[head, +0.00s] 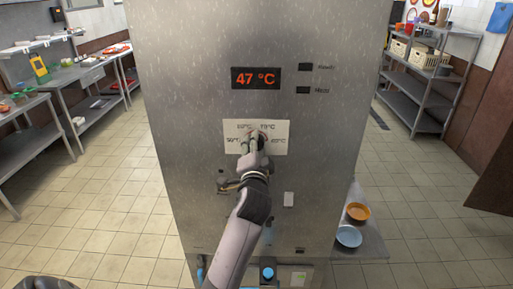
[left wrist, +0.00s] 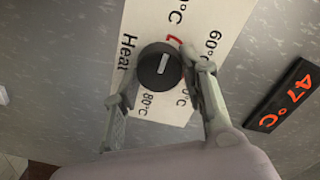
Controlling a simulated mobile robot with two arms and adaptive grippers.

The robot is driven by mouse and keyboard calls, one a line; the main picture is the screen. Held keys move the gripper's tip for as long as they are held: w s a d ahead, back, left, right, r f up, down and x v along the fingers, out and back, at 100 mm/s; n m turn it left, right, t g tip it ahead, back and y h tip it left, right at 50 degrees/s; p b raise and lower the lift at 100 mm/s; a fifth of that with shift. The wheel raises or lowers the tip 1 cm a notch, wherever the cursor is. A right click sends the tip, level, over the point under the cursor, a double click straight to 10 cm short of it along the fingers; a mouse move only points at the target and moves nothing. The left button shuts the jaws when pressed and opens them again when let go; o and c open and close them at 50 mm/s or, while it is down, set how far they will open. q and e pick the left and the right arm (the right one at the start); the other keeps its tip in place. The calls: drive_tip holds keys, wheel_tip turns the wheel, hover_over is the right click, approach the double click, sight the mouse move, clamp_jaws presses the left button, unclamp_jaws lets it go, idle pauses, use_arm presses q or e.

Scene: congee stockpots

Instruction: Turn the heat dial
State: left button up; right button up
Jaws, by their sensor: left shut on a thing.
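The heat dial (left wrist: 160,66) is a round black knob with a white pointer line, in the middle of the left wrist view. It sits on a pale label plate (head: 236,147) with temperature marks, on the front of a tall steel cabinet (head: 180,100). My left gripper (head: 254,140) reaches up to the plate in the head view and hides the dial there. In the left wrist view its two fingers (left wrist: 157,85) lie on either side of the dial, shut on it. A display (head: 256,78) reads 47 °C in red. My right gripper is not in view.
Two small dark switches or indicators (head: 305,67) sit right of the display. Steel shelving stands at both sides, with open tiled floor between.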

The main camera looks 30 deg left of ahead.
use_arm(q)
drive_tip(key=o, duration=1.2)
drive_tip(key=shift+c, duration=0.2)
drive_tip(key=v, duration=1.2)
drive_tip(key=shift+w+f, duration=0.1)
drive_tip(key=shift+f, duration=0.05)
